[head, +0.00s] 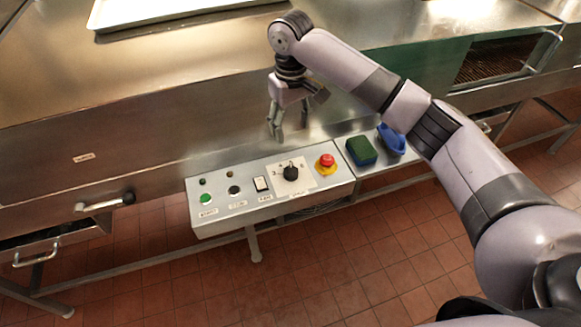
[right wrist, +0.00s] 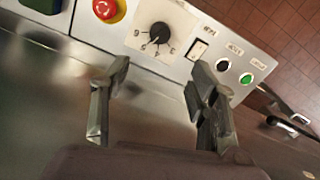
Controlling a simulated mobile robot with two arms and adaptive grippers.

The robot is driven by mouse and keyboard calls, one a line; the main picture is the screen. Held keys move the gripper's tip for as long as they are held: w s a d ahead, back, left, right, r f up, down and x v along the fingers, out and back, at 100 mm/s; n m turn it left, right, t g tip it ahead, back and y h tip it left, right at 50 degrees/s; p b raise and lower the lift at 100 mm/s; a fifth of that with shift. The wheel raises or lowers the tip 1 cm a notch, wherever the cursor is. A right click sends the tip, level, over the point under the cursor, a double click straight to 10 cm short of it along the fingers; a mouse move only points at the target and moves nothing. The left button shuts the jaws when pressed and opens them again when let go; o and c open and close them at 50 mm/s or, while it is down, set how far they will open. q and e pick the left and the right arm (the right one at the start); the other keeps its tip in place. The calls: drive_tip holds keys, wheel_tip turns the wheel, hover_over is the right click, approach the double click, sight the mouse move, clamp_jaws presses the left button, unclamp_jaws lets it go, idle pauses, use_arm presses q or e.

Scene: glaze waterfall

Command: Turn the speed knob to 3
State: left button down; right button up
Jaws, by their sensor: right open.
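The speed knob (head: 291,173) is a black dial on a white numbered plate (head: 306,184), set in the steel control panel (head: 229,211). In the right wrist view the knob (right wrist: 159,33) sits beyond the fingertips, with digits around it; its exact setting is too small to tell. My right gripper (head: 277,129) is open and empty, above and behind the panel, apart from the knob. Its two fingers also show in the right wrist view (right wrist: 158,82), spread apart. My left gripper is not in view.
A red emergency button (head: 326,160) stands right of the knob. A rocker switch (head: 261,184), a black button (head: 234,190) and a green button (head: 205,198) sit left. A green sponge block (head: 361,151) and blue object (head: 391,140) lie farther right. A steel machine wall rises behind the panel.

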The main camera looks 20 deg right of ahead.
sight(291, 168)
wheel_tip(291, 168, down, 16)
drive_tip(key=shift+f+p, duration=0.25)
drive_tip(key=shift+p, duration=0.45)
drive_tip(key=shift+c, duration=0.3)
drive_tip(key=c, duration=1.1)
